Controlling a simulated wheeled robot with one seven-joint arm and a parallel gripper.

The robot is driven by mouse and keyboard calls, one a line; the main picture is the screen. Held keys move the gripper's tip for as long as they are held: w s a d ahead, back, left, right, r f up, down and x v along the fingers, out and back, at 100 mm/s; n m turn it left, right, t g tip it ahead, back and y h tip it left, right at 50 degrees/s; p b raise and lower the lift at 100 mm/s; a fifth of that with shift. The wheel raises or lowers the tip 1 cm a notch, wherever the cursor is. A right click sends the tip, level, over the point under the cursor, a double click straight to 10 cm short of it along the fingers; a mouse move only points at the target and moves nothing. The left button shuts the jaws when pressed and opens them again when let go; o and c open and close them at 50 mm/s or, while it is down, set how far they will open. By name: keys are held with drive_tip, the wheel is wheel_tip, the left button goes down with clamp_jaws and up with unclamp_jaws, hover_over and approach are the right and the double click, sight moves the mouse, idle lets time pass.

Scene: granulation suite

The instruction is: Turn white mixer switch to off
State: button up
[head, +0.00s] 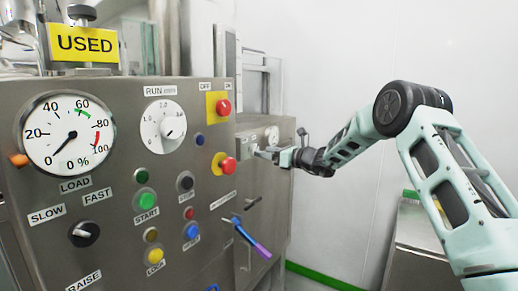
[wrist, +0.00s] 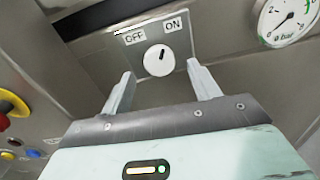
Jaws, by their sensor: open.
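The white mixer switch (wrist: 158,60) is a round white knob on a metal plate, with OFF at its upper left and ON at its upper right. Its short dark mark points up and slightly right, toward ON. My gripper (wrist: 160,70) is open and empty; its two pale fingers are on either side of the knob in the wrist view. I cannot tell how far the tips are from the panel. In the head view my gripper (head: 263,151) is at the far panel, beside small white parts, and the switch is hard to make out there.
The near steel panel (head: 110,190) carries a load gauge (head: 67,134), a white RUN knob (head: 163,127), red knobs (head: 228,165), coloured buttons and a purple-blue lever (head: 252,237). A bar gauge (wrist: 288,20) is right of the switch. A steel cabinet (head: 425,245) stands at lower right.

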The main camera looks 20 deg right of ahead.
sight(253, 150)
drive_tip(key=shift+p+x, duration=0.3)
drive_tip(key=shift+x, duration=1.5)
drive_tip(key=c, duration=1)
drive_tip(key=shift+o, duration=0.2)
drive_tip(key=shift+f+n+b, duration=0.15)
drive_tip(key=shift+n+b, duration=0.15)
drive_tip(key=shift+b, duration=0.45)
drive_tip(key=n+b, duration=1.1)
drive_tip(key=b, duration=0.9)
drive_tip(key=shift+n, duration=0.3)
